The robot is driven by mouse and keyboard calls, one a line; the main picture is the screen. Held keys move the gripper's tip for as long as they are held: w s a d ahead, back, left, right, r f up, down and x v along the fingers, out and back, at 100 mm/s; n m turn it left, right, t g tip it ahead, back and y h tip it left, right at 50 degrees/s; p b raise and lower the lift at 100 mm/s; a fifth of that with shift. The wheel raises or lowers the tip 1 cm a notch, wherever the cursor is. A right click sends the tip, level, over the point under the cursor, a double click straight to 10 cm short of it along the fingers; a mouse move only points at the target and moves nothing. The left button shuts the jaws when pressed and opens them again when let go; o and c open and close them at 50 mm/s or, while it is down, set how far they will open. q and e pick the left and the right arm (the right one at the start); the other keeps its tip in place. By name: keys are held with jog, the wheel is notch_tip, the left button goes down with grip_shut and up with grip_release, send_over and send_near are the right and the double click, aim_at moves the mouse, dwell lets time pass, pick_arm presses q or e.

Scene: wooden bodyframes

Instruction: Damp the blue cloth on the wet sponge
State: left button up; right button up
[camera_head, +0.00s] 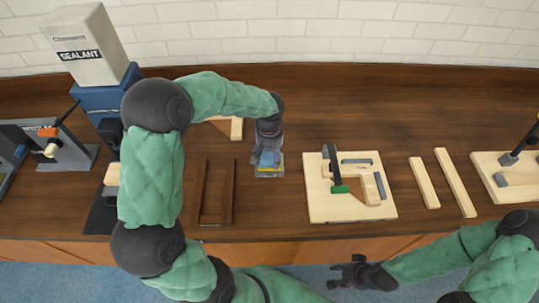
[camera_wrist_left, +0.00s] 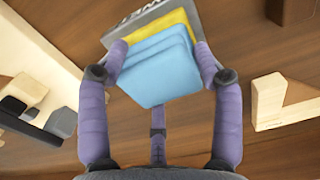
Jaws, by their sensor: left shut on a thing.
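The blue cloth (camera_wrist_left: 155,70) is a folded light-blue pad between the fingers of my left gripper (camera_wrist_left: 160,65), which is shut on it. In the head view the cloth (camera_head: 267,160) shows below my left gripper (camera_head: 268,150). The yellow sponge (camera_wrist_left: 178,20) is right behind the cloth in the wrist view, in a grey tray marked "WET" (camera_wrist_left: 135,18). I cannot tell whether cloth and sponge touch. My right gripper (camera_head: 348,270) is in front of the table, empty, away from the cloth.
A dark wooden frame (camera_head: 231,192) lies left of the tray. A pale board with a clamp (camera_head: 318,200) stands to the right, then two pale strips (camera_head: 424,183). A sealant box (camera_head: 88,50) stands at the back left. The table between tray and board is clear.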

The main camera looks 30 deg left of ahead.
aim_at(269, 156)
pick_arm(q)
jog(key=shift+r+p, duration=2.1)
jog(key=shift+r, duration=1.3)
jog(key=shift+f, duration=0.1)
